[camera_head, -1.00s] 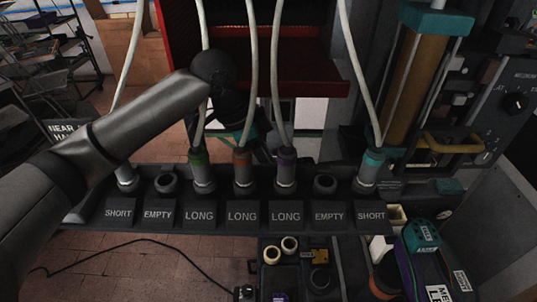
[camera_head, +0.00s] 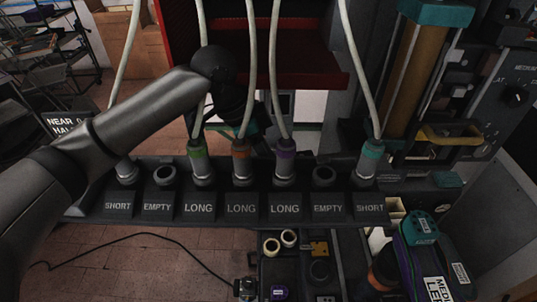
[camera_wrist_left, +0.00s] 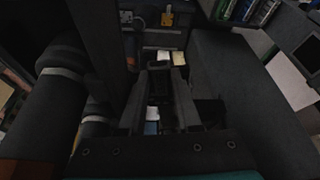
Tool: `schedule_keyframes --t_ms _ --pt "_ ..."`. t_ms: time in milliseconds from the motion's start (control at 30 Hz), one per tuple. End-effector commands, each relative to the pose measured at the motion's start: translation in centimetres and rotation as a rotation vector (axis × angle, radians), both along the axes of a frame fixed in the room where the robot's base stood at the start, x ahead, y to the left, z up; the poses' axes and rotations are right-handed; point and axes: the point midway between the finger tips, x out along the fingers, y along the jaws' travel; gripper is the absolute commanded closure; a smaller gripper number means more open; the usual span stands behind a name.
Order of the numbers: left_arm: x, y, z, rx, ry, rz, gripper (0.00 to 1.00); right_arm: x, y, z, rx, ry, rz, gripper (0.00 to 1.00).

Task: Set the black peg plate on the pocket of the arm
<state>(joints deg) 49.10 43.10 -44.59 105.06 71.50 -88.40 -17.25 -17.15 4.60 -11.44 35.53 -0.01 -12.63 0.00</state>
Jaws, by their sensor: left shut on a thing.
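My left arm comes in from the left in the head view, and its gripper (camera_head: 243,122) points down behind the hoses and the labelled rail, so its fingertips are mostly hidden. In the left wrist view the left gripper (camera_wrist_left: 160,95) is shut on a small dark piece (camera_wrist_left: 160,84), which looks like the black peg plate. It is dim, and its pegs cannot be made out. The pocket of the arm cannot be clearly told in either view. My right gripper is in neither view.
A black rail (camera_head: 330,206) with labels SHORT, EMPTY and LONG crosses the head view. Several pale hoses rise from its collared sockets, close to my left arm. A red press frame (camera_head: 300,62) stands behind. A yellow handle (camera_head: 450,133) and labelled packs (camera_head: 425,240) are at the right.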

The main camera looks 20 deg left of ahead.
Motion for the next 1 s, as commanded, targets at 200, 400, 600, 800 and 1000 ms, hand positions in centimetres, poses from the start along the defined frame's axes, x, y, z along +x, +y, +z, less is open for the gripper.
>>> schedule_keyframes --t_ms 200,400,600,800,1000 --pt "0.0 0.1 -0.1 0.000 0.001 0.002 0.52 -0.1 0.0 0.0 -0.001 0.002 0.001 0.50" --pt "0.0 0.1 -0.2 0.000 0.002 0.001 0.33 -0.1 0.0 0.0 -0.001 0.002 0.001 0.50" --pt "-0.1 0.1 -0.3 0.003 0.007 0.000 0.33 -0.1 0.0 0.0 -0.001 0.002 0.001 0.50" --pt "-0.2 0.1 -0.3 0.004 0.008 -0.001 0.33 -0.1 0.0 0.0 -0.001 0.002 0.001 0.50" --pt "-0.1 0.1 1.4 0.003 0.004 -0.003 0.33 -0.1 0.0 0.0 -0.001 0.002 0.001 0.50"
